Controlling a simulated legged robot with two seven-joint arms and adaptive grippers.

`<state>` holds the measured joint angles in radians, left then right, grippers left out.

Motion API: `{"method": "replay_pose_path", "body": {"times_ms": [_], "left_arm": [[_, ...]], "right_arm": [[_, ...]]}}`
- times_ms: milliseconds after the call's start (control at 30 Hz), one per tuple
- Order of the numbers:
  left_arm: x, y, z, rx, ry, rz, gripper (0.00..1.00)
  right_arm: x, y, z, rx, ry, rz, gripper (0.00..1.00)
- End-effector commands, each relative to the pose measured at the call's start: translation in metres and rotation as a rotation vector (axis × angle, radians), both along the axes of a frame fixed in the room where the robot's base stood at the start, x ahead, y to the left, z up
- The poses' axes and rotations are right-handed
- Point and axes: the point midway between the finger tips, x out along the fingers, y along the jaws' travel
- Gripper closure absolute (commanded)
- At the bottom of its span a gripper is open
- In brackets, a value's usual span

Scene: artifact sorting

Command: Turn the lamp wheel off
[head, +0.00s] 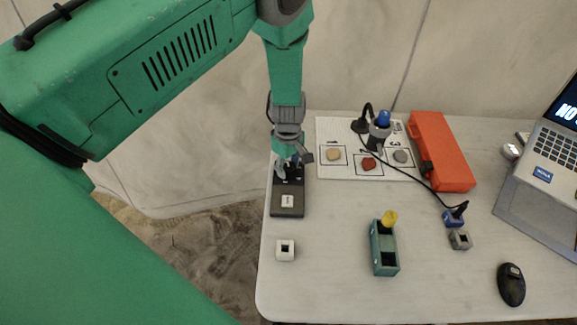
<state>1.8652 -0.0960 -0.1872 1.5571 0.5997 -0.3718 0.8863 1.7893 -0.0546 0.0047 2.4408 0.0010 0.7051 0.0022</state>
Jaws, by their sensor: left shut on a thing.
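A dark grey box (287,211) with a small white label lies near the left edge of the table. My left gripper (289,172) comes down from above onto the far end of this box. It is shut on a small part there, which looks like the lamp wheel; the fingers hide most of it, so its setting cannot be told. My right gripper is not in view.
A white board (338,171) holds several stones in drawn squares. Beside it lies an orange case (442,150). A green holder (384,252), a white square block (285,250), a black mouse (511,284) and a laptop (552,145) also stand around.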

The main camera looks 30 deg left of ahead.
Motion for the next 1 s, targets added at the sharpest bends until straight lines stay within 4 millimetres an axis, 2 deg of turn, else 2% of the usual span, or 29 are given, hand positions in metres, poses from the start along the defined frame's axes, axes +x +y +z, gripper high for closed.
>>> {"method": "replay_pose_path", "body": {"times_ms": [133,167,200,500,633,767,1000], "left_arm": [[0.003,-0.001,0.001,0.0,-0.008,0.003,0.95],[0.003,-0.001,0.001,0.0,-0.008,0.003,0.59],[0.003,-0.001,0.001,0.0,-0.008,0.003,0.45],[0.001,0.0,0.001,-0.001,-0.004,0.001,0.45],[0.001,0.0,0.009,-0.001,-0.004,0.0,0.45],[0.002,0.0,0.031,0.0,-0.006,0.0,0.45],[0.003,0.0,0.083,0.001,-0.007,0.0,0.45]], "right_arm": [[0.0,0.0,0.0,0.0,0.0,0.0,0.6],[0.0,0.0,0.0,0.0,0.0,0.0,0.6],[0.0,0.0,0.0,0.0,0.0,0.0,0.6],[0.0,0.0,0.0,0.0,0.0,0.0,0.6],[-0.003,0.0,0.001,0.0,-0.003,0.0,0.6],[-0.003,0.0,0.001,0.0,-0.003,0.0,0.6],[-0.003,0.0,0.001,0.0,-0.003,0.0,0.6]]}}
